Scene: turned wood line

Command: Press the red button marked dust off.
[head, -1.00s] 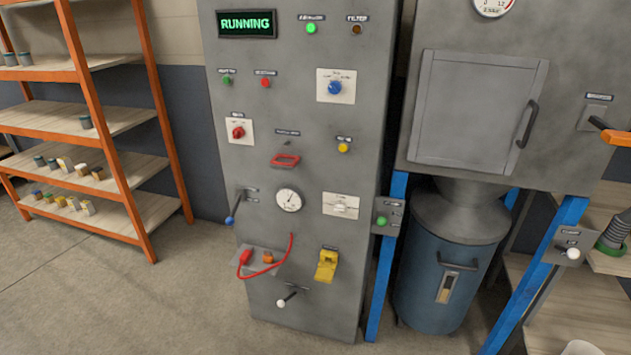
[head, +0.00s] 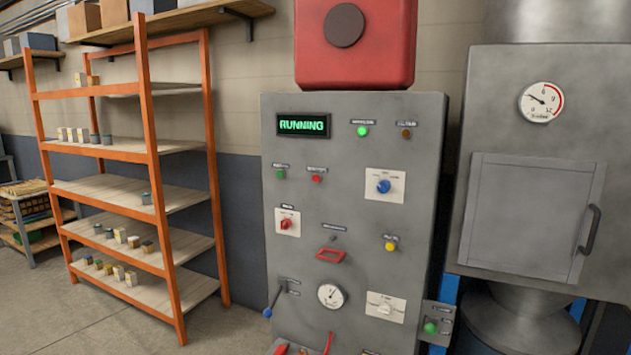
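The grey control panel (head: 344,237) stands upright in the middle of the head view. A small round red button (head: 316,178) sits in its upper left part, with a small dark label above it, too small to read for sure. A green button (head: 280,174) is just left of it, also under a small label. The display (head: 303,125) at the top reads RUNNING in green. My gripper is not in view.
Other controls nearby are a red knob on a white plate (head: 287,223), a blue knob (head: 384,187) and a red handle (head: 330,256). Orange shelving (head: 156,190) stands left, a grey cabinet (head: 535,215) right. Floor (head: 110,325) is clear between shelving and panel.

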